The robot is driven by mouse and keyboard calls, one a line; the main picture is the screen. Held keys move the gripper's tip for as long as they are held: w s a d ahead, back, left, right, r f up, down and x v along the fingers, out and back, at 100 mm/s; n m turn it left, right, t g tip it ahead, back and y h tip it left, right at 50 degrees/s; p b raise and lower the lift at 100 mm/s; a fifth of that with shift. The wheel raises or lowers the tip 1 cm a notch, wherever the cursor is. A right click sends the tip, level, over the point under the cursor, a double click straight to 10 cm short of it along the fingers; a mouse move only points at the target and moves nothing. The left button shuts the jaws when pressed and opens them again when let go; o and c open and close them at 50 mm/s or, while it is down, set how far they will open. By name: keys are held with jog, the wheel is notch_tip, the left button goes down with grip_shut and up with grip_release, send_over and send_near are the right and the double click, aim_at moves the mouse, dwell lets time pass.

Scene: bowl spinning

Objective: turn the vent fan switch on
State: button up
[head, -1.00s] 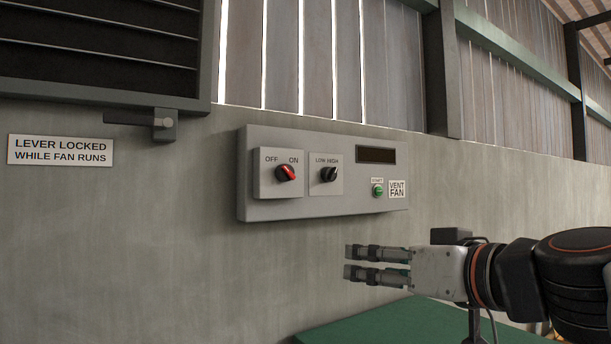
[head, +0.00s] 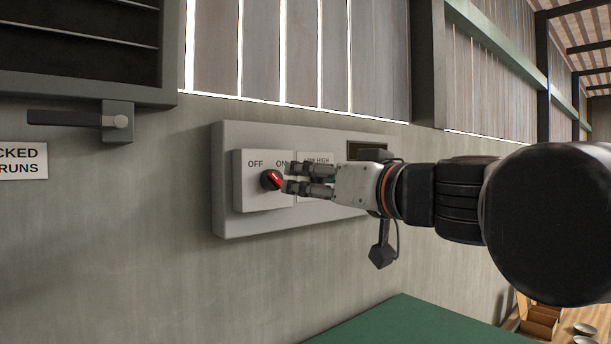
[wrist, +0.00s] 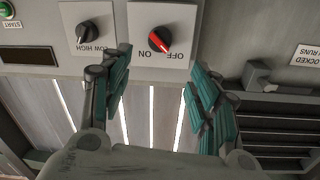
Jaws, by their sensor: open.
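The vent fan switch (head: 271,180) is a red and black rotary knob on a white square plate marked OFF and ON, on the left of a grey wall panel (head: 228,205). In the wrist view, which is upside down, the switch (wrist: 160,40) has its red pointer slanting towards OFF. My gripper (head: 288,178) is open and empty, just right of the knob in the head view, fingers pointing left. In the wrist view my gripper (wrist: 158,62) has its fingers apart, with the knob plate beyond the gap. Whether a finger touches the knob cannot be told.
A LOW/HIGH knob (wrist: 82,34) sits beside the switch, mostly hidden behind my fingers in the head view. A green START button (wrist: 6,10) is further along. A dark lever (head: 70,118) projects below the louvre at upper left. A green surface (head: 400,322) lies below.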

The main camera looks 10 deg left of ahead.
aim_at(278, 179)
jog(key=p+x, duration=0.2)
jog(key=x, duration=1)
jog(key=shift+a+f+p, duration=0.1)
jog(key=shift+p, duration=0.3)
jog(key=shift+w, duration=0.1)
jog(key=c, duration=1)
